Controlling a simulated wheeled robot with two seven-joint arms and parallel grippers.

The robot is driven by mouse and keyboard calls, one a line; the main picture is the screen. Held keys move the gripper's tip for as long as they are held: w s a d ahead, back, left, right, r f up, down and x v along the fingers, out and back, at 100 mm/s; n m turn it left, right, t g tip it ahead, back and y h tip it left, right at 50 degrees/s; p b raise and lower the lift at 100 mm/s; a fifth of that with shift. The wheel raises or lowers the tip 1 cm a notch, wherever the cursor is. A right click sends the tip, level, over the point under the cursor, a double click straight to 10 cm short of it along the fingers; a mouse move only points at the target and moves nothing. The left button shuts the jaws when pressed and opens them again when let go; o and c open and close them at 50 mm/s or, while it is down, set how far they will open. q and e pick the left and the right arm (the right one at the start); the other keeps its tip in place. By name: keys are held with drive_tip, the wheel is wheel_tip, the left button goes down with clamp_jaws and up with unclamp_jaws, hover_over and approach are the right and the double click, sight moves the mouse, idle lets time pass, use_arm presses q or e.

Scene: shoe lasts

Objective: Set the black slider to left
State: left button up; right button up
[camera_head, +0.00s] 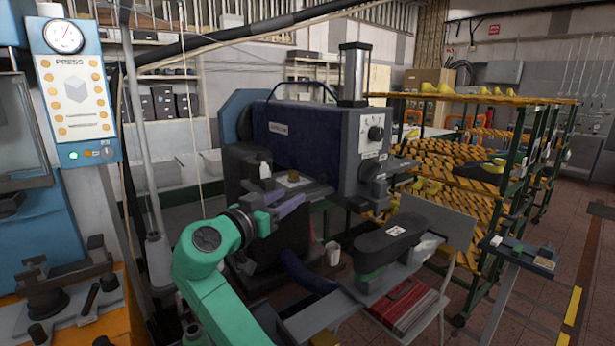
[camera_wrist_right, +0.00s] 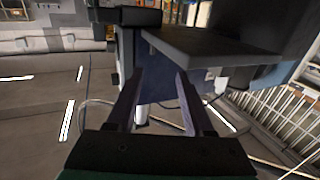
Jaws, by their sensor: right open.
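No part shows clearly as the black slider, and its setting cannot be read. A small dark control (camera_head: 107,153) sits at the lower right of the PRESS panel (camera_head: 88,132) at the far left, beside a green light. The dark blue machine (camera_head: 305,135) in the middle has black knobs (camera_head: 376,133) on its right face. My right gripper (camera_head: 292,203) is in front of this machine, close to its small work plate. In the wrist view its two purple fingers (camera_wrist_right: 158,78) are spread with nothing held between them. My left gripper is not in view.
A dark plate (camera_wrist_right: 215,48) hangs close ahead of the fingers in the wrist view. A dark shoe-shaped block (camera_head: 388,240) lies on a stand right of my arm. A rack (camera_head: 480,170) with shoe lasts is behind it. The floor at far right is mostly clear.

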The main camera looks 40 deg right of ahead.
drive_tip(key=p, duration=0.2)
approach(321, 178)
drive_tip(key=s+d+r, duration=0.1)
drive_tip(key=w+d, duration=0.1)
drive_tip(key=w+d+p, duration=0.1)
drive_tip(key=d, duration=0.1)
drive_tip(key=w+d+p, duration=0.1)
drive_tip(key=w+d, duration=0.1)
drive_tip(key=shift+d+f, duration=0.15)
drive_tip(key=shift+f, duration=0.2)
drive_tip(key=shift+d+f+p, duration=0.15)
drive_tip(key=shift+d+p, duration=0.15)
drive_tip(key=shift+d, duration=0.4)
drive_tip(key=shift+s, duration=0.1)
clamp_jaws()
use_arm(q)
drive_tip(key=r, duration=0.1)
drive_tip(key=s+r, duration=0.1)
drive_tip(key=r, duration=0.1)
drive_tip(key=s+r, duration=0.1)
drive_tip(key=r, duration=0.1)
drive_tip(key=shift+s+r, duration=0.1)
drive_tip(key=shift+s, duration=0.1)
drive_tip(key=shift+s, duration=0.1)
